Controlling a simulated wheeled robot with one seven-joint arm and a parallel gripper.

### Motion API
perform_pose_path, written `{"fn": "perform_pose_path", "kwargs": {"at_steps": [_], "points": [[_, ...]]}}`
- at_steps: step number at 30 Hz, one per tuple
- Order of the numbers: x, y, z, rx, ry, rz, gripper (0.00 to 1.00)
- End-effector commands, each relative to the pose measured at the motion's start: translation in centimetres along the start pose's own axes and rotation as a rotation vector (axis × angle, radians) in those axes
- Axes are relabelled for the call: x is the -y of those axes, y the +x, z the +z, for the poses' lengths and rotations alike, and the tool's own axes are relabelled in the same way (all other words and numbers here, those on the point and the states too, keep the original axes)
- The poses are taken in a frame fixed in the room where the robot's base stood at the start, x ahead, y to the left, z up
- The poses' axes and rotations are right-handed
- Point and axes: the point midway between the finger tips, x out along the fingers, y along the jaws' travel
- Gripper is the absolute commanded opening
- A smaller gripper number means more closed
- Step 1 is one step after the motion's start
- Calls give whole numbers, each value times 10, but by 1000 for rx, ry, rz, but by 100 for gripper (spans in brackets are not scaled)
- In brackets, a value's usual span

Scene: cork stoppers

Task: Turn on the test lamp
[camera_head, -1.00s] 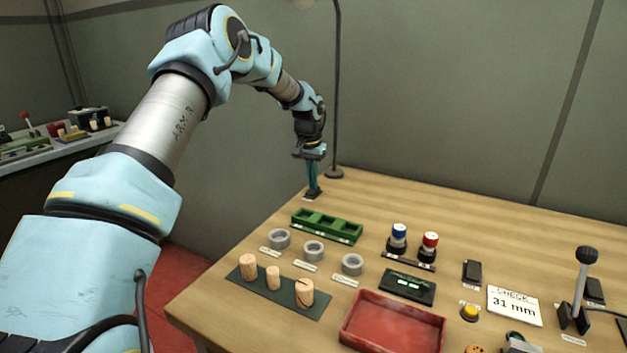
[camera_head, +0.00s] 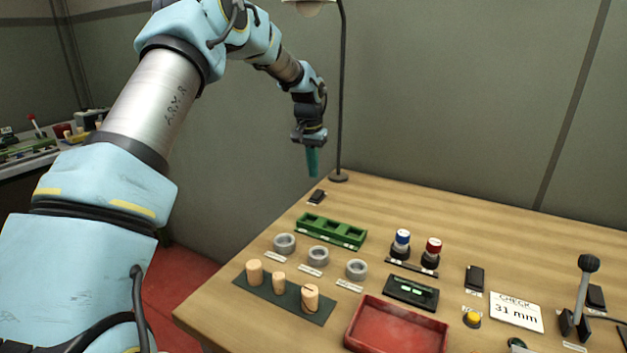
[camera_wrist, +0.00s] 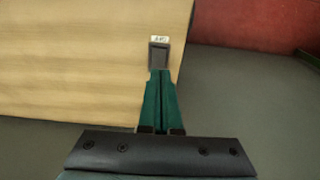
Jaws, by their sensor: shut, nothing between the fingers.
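The test lamp's tall thin pole (camera_head: 341,90) rises from a round base at the back left of the table. Only the lower part of its pale shade (camera_head: 308,7) shows at the top edge, and I cannot tell if it is lit. A small dark switch (camera_head: 316,197) lies on the table in front of the base. In the wrist view the switch (camera_wrist: 159,54) has a small white label beyond it. My gripper (camera_head: 313,176) points down, its teal fingers shut and empty, above the switch and apart from it. The fingertips (camera_wrist: 161,72) show just below the switch in the wrist view.
A green tray (camera_head: 331,232) with compartments, grey rings (camera_head: 318,256), corks (camera_head: 278,279) on a dark mat and a red tray (camera_head: 397,328) stand nearer. Blue and red buttons (camera_head: 432,246) and a lever (camera_head: 584,290) stand to the right. The table's left edge is close to the switch.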

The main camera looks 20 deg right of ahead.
Motion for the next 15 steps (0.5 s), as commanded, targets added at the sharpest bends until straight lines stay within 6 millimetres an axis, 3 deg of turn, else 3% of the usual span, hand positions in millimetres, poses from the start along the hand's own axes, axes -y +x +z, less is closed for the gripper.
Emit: {"fn": "perform_pose_path", "kwargs": {"at_steps": [9, 15], "points": [[-1, -57, 3, -3, 0, 0, 0], [-1, -73, 5, 0, 1, 1, 0]]}}
